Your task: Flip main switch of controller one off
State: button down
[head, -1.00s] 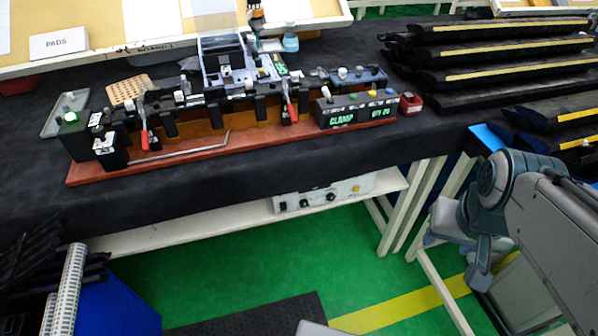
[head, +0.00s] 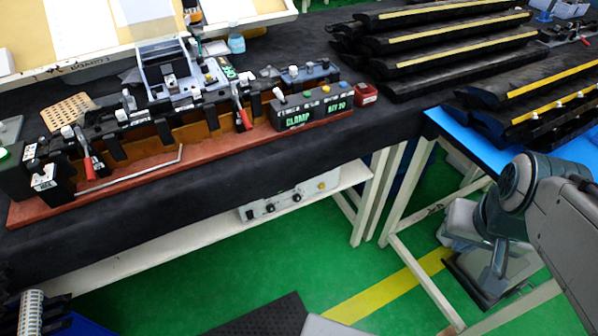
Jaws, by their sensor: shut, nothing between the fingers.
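A pale grey control box (head: 288,197) sits on the white shelf under the black-covered table. Its front has dark round knobs, a small dark switch-like part at the left and a yellow part at the right. I cannot read a label that marks it as controller one, and the switch position is too small to tell. My arm (head: 522,185) is at the right, bent, well to the right of the box and apart from it. No gripper fingers can be made out at the arm's far end.
A clamp fixture on a red-brown base (head: 130,182) stands on the table above the box. Black trim strips (head: 450,45) are stacked at the back right. A white-framed stand with a blue top (head: 455,130) is near my arm. Green floor (head: 350,255) lies open before the shelf.

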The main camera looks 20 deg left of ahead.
aim_at(249, 215)
jog(key=z, duration=1.2)
jog(key=k, duration=1)
jog(key=u, duration=1.55)
jog(key=i, duration=0.5)
jog(key=u, duration=0.1)
